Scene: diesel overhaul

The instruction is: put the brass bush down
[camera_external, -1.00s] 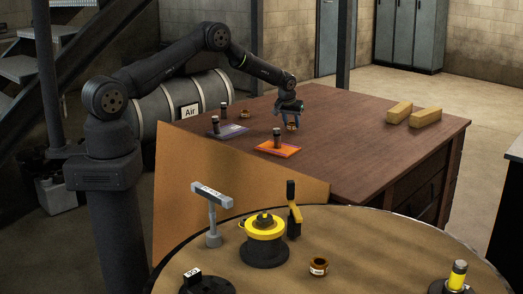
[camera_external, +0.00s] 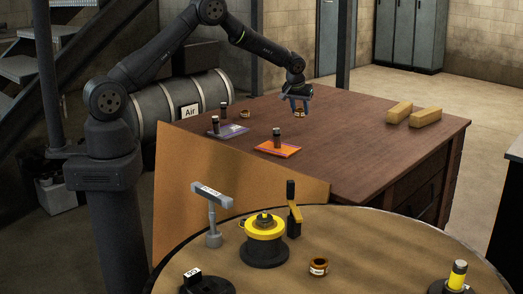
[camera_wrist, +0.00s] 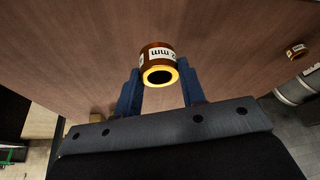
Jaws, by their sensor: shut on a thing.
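My gripper (camera_external: 299,98) is over the wooden workbench (camera_external: 345,150). Its blue fingers are shut on a brass bush (camera_external: 299,113), which hangs below them, apparently clear of the bench top. In the wrist view the bush (camera_wrist: 153,53) sits between the fingertips (camera_wrist: 159,80), with a yellow rim, a dark bore and a white label, partly readable, ending in "mm". A second bush (camera_external: 244,114) lies on the bench to the left; it also shows at the right of the wrist view (camera_wrist: 297,51).
An orange plate (camera_external: 290,151) and a purple plate (camera_external: 238,129) carry black upright pins. Two yellow blocks (camera_external: 412,114) lie at the bench's right. Bare bench surrounds my gripper's right side. A round table (camera_external: 385,255) in front holds another bush (camera_external: 318,267) and a yellow spool (camera_external: 264,232).

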